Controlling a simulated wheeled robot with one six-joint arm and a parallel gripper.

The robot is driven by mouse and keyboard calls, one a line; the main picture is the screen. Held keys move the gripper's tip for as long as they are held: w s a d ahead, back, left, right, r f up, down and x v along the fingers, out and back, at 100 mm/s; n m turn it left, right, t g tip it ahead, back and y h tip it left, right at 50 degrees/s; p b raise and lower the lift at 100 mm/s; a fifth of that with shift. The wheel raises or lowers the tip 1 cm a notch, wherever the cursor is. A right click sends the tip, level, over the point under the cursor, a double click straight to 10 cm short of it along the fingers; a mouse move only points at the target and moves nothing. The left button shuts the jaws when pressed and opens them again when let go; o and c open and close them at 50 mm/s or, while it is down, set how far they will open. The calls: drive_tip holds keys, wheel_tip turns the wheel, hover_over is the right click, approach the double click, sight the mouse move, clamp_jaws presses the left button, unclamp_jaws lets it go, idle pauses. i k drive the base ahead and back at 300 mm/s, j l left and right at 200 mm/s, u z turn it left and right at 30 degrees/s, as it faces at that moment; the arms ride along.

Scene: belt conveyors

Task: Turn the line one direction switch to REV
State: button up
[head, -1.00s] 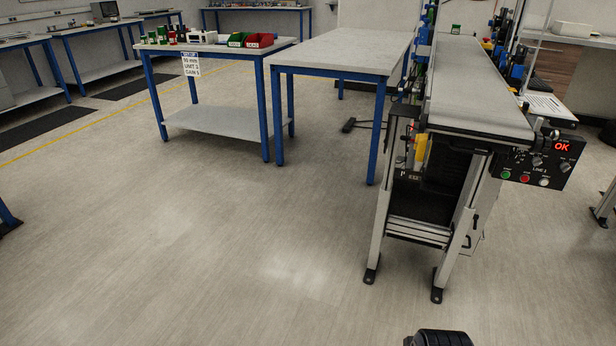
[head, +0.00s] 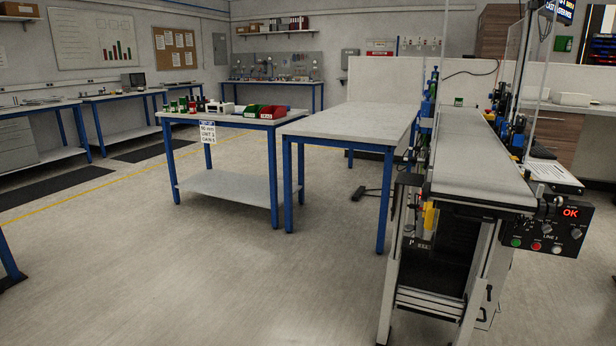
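The line one control panel (head: 545,233) is a black box on the right side of the conveyor's near end, in the head view. It has a red display (head: 571,212) reading OK, a row of green, red and white buttons along the bottom, and dark rotary knobs above them. One knob (head: 577,232) is at the right and another (head: 549,224) is left of it. Their small labels and pointer positions are too small to read, so I cannot tell which is the direction switch or how it is set. My gripper is not in view.
The belt conveyor (head: 468,160) runs away from me at the right. A bare blue-legged table (head: 350,124) and another table (head: 222,119) with red and green bins stand left of it. The floor (head: 200,280) in front and to the left is clear.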

sight(545, 228)
drive_tip(key=z, duration=1.25)
